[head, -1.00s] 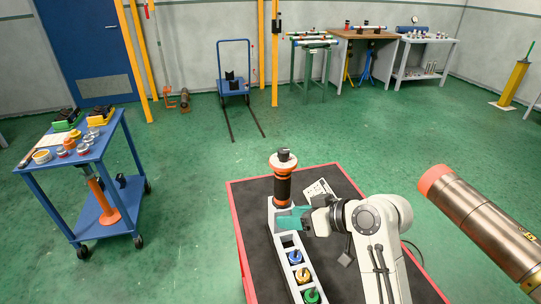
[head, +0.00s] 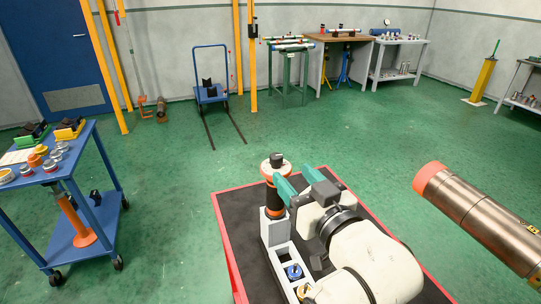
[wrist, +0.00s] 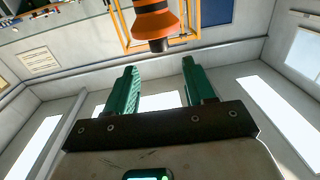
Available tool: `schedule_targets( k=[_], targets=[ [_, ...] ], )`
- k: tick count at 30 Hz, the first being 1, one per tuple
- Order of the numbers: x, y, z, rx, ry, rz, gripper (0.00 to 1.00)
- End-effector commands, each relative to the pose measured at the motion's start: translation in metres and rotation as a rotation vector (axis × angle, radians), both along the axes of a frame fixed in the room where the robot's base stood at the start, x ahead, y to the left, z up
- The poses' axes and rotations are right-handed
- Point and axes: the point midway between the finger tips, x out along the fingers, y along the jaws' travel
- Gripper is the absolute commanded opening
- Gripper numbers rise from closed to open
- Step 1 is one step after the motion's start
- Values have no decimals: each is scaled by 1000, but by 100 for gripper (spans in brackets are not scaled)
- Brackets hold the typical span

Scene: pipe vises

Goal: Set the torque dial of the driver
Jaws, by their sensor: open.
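The driver (head: 271,196) stands upright at the far end of a grey rack (head: 273,229). It has a black body, an orange collar and a pale ring with a dark knob (head: 276,160) on top. Dial markings are too small to read. My gripper (head: 292,181) has teal fingers, open, just right of the driver's upper part. In the wrist view my open gripper (wrist: 158,66) has nothing between its fingers. An orange tapered part with a dark end (wrist: 155,22), seemingly the driver's, shows beyond the fingertips. I cannot tell whether a finger touches the driver.
The rack stands on a dark tabletop with a red rim (head: 224,240). A blue-topped bit (head: 294,271) and a yellow one sit nearer, partly behind my arm. A blue cart (head: 84,160) stands left. A metal cylinder with an orange end (head: 470,212) is at right. Green floor lies open behind.

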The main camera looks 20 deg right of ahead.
Motion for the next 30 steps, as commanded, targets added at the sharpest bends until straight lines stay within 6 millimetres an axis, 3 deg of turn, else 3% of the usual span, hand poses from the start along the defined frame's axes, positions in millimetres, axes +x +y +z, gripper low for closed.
schedule_targets(
  k=[9,15,27,30],
  targets=[
    [58,4,1,0,2,0,54],
    [80,6,0,0,3,1,54],
    [86,7,-1,0,3,1,54],
    [86,7,-1,0,3,1,44]
  ],
)
